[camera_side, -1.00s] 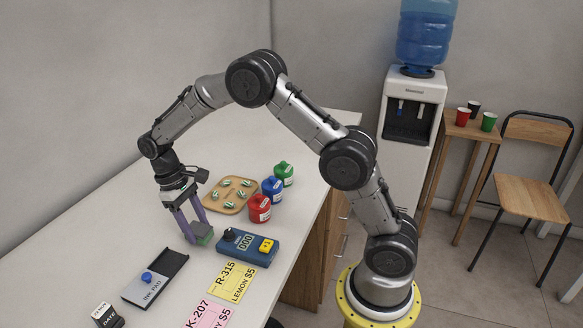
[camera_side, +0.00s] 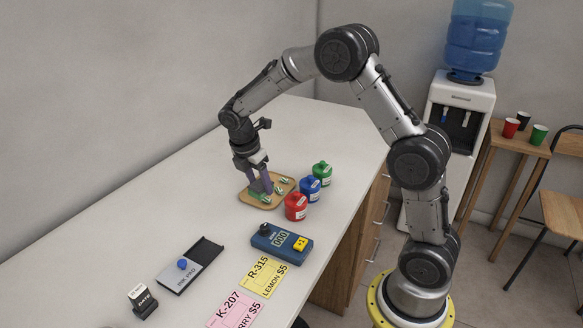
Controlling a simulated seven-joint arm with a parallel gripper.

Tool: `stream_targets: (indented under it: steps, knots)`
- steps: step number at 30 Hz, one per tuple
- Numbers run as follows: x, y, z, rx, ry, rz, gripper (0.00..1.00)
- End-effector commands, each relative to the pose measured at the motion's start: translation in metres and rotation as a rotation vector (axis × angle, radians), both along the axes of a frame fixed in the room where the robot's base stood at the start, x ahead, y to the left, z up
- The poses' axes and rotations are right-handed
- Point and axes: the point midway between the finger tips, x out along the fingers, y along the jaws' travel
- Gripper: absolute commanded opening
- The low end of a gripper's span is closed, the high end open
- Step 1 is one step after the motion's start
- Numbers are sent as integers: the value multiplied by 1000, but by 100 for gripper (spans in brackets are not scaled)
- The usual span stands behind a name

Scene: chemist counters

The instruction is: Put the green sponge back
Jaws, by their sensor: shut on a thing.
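My gripper (camera_side: 259,184), with its purple fingers, is over the left part of the wooden tray (camera_side: 243,198). It is shut on the green sponge (camera_side: 254,187), which shows only as a small green patch between and behind the fingers. I cannot tell whether the sponge touches the tray. Several small green-and-white striped pieces lie on the tray around the fingers.
A blue device with a display (camera_side: 281,242), an ink pad (camera_side: 190,265), a yellow card (camera_side: 263,276) and a pink card (camera_side: 236,309) lie nearer. The counter's left side is clear.

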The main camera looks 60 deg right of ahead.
Motion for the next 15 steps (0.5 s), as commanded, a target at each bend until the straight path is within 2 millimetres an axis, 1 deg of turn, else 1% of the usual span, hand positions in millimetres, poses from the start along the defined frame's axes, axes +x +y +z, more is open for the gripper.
stream_targets:
  steps: [1,5,8,9,12,15]
  knots:
    - [-5,-16,8,-2,-4,51,11]
    - [-18,-52,25,-3,-4,194,11]
    - [-33,-83,40,-3,-6,263,11]
    - [-40,-96,47,-3,-5,272,11]
    - [-57,-120,61,-3,-3,242,11]
    - [-70,-135,70,-2,-2,199,11]
